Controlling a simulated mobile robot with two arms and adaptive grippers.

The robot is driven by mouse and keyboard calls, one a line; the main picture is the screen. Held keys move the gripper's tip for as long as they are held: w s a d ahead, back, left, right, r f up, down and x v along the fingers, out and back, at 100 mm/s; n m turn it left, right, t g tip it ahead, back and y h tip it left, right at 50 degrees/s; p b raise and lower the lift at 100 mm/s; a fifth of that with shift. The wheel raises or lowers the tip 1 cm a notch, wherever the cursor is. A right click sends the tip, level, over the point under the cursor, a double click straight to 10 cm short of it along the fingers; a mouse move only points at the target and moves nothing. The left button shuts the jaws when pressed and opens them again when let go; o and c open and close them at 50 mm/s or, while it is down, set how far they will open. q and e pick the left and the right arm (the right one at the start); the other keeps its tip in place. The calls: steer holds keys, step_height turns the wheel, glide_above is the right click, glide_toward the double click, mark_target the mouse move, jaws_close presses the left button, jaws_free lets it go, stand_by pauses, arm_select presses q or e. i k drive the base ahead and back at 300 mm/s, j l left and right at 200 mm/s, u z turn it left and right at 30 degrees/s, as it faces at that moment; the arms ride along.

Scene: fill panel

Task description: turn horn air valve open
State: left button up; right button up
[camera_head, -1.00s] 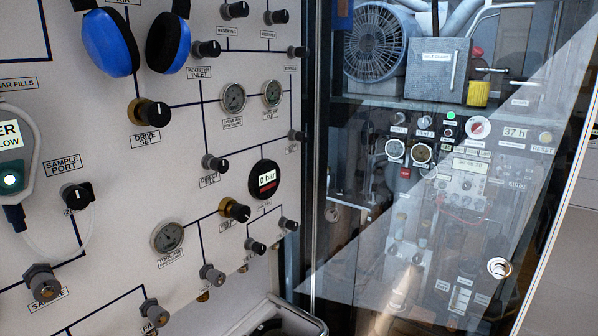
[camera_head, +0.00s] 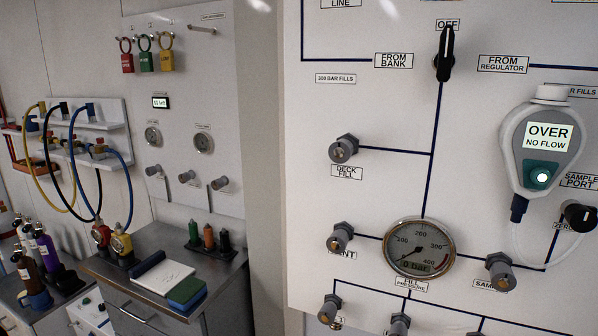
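I see no label reading horn air in the head view. A black lever knob (camera_head: 445,55) on the white fill panel (camera_head: 390,180) points up at an OFF label. Grey valve knobs sit on the panel at DECK FILL (camera_head: 344,149), VENT (camera_head: 341,238) and SAMPLE (camera_head: 500,271). A round fill pressure gauge (camera_head: 420,248) reads 0 bar. A black knob (camera_head: 580,216) sits at the right edge. On the smaller panel at the left are grey knobs (camera_head: 187,177) under two gauges, with labels too small to read. Neither gripper shows.
A handheld meter (camera_head: 545,145) reading OVER NO FLOW hangs at the right. Colored padlocks (camera_head: 146,60) hang at upper left. A steel bench (camera_head: 215,275) holds a notepad (camera_head: 163,278), a green-blue block (camera_head: 187,293) and small bottles. Hoses (camera_head: 85,160) and cylinders (camera_head: 50,250) stand farther left.

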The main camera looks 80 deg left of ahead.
mark_target(184, 178)
steer(key=u, duration=3.15)
